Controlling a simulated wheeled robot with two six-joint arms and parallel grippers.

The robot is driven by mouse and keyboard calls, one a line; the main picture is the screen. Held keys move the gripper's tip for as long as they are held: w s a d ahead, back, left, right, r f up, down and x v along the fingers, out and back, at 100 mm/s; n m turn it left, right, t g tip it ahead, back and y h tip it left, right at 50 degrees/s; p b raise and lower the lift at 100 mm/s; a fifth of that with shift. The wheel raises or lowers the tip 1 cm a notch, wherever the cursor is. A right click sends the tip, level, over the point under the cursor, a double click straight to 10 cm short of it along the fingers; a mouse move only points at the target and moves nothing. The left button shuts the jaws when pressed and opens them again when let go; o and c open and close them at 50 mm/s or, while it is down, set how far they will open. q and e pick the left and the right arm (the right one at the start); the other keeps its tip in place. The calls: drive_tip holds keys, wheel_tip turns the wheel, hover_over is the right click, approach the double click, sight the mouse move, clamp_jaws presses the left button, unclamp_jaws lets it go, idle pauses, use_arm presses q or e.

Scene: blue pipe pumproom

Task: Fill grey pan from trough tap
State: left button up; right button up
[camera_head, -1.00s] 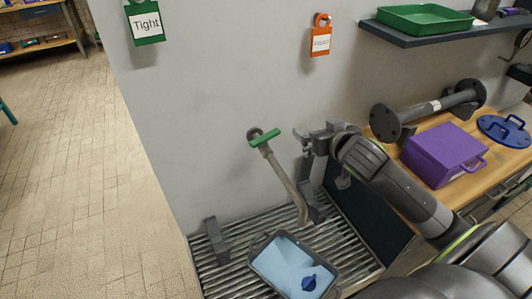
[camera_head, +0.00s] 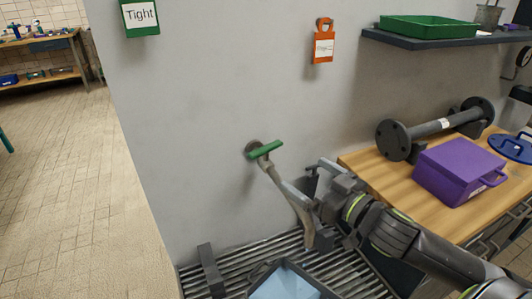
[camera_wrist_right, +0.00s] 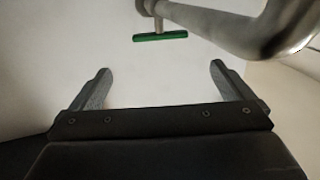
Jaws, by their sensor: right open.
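The trough tap is a metal pipe (camera_head: 290,196) on the wall with a green bar handle (camera_head: 264,150). Its spout hangs over the slatted trough (camera_head: 240,262). The grey pan (camera_head: 258,273) stands below on the slats, cut off by the bottom edge; its inside shows light blue, and I cannot tell whether that is water. My right gripper (camera_head: 303,174) is open and empty, just right of the tap, with its fingers toward the wall. In the right wrist view, the green handle (camera_wrist_right: 160,36) lies beyond and above the gap between the fingertips (camera_wrist_right: 160,70). My left gripper is out of view.
A wooden bench (camera_head: 400,190) on the right bears a purple box (camera_head: 458,172), a dark flanged pipe (camera_head: 430,128) and a blue lid (camera_head: 512,147). A shelf (camera_head: 440,38) holds a green tray (camera_head: 428,26). Green (camera_head: 141,17) and orange (camera_head: 323,44) tags hang on the wall. Floor is clear at left.

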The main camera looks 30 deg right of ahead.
sight(269, 150)
drive_tip(key=b+x, duration=0.2)
drive_tip(key=x, duration=1.2)
drive_tip(key=shift+w, duration=0.4)
drive_tip(key=c, duration=0.7)
drive_tip(key=shift+f, duration=0.1)
